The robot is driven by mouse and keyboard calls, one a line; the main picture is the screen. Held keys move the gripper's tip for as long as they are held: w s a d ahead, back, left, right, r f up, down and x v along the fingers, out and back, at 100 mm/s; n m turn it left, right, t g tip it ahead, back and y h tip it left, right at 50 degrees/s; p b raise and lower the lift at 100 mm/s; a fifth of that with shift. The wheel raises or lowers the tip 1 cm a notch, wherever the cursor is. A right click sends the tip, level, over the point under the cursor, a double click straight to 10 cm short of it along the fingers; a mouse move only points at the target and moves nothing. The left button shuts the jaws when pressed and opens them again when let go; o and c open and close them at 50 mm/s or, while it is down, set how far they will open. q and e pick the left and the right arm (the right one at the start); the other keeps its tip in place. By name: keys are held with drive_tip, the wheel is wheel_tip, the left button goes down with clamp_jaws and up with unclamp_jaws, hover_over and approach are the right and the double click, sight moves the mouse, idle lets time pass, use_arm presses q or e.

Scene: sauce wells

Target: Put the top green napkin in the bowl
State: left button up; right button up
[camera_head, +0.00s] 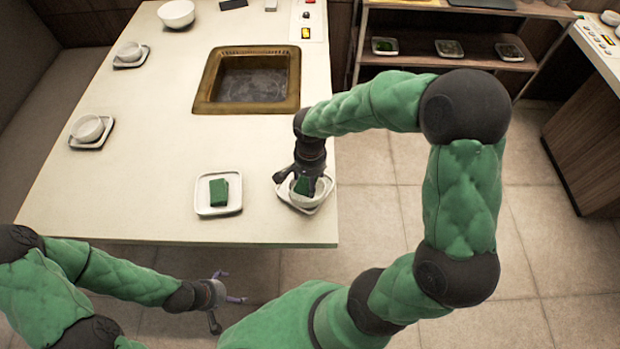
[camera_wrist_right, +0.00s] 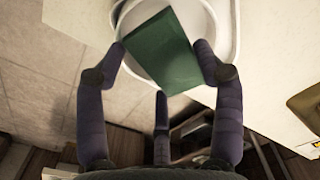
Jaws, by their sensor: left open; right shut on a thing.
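My right gripper (camera_head: 304,181) is shut on a green napkin (camera_wrist_right: 158,52) and points down at the white bowl (camera_head: 319,195) near the table's right front corner. In the right wrist view, the napkin is between the fingertips (camera_wrist_right: 166,58) and covers much of the bowl (camera_wrist_right: 207,28). I cannot tell whether the napkin touches the bowl's inside. More green napkin (camera_head: 219,193) lies on a white square plate (camera_head: 205,209) to the left. My left gripper (camera_head: 240,288) is open and empty, in front of and below the table edge.
The pale table (camera_head: 140,190) has a brass-framed sunken well (camera_head: 203,95) behind the plates. Bowls on saucers stand along its left side (camera_head: 87,128) (camera_head: 130,52), and another white bowl (camera_head: 176,13) is at the back. A shelf (camera_head: 450,60) with small dishes stands at the back right.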

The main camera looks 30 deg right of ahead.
drive_tip(key=shift+f+b, duration=0.4)
drive_tip(key=shift+f, duration=0.2)
drive_tip(key=o, duration=0.8)
drive_tip(key=shift+o, duration=0.2)
drive_tip(key=shift+r+p, duration=0.8)
drive_tip(key=shift+r, duration=0.05)
wheel_tip(320, 180, up, 12)
drive_tip(key=p, duration=0.3)
drive_tip(key=shift+f, duration=0.2)
